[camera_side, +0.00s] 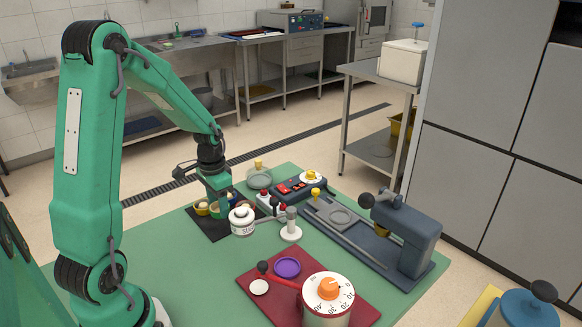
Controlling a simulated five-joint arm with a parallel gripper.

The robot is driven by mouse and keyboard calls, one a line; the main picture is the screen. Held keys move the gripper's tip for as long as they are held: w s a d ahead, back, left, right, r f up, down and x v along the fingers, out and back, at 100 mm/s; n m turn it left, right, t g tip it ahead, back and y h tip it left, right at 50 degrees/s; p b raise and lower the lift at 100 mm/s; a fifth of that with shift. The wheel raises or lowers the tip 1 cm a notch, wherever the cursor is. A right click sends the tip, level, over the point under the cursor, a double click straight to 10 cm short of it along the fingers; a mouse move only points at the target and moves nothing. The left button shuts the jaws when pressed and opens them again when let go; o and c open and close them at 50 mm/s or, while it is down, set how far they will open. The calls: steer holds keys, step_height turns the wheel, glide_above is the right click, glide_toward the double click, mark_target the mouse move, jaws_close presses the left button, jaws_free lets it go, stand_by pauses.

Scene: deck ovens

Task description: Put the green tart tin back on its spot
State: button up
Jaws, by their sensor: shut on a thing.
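My gripper (219,204) points down over the dark mat (213,231) at the left of the green table. It is shut on the green tart tin (216,212), which shows only in part between and below the fingers. A yellow tin (201,208) sits just left of it on the mat, and a blue tin (232,196) shows just behind to the right. I cannot tell whether the green tin touches the mat.
A white labelled jar (242,222) and a white-based post (291,232) stand close right of my gripper.

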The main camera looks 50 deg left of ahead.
steer(key=shift+f, duration=2.1)
steer(key=shift+f, duration=0.15)
steer(key=o, duration=1.1)
steer(key=shift+c, duration=0.2)
step_height(320, 180, up, 12)
steer(key=shift+r, duration=0.2)
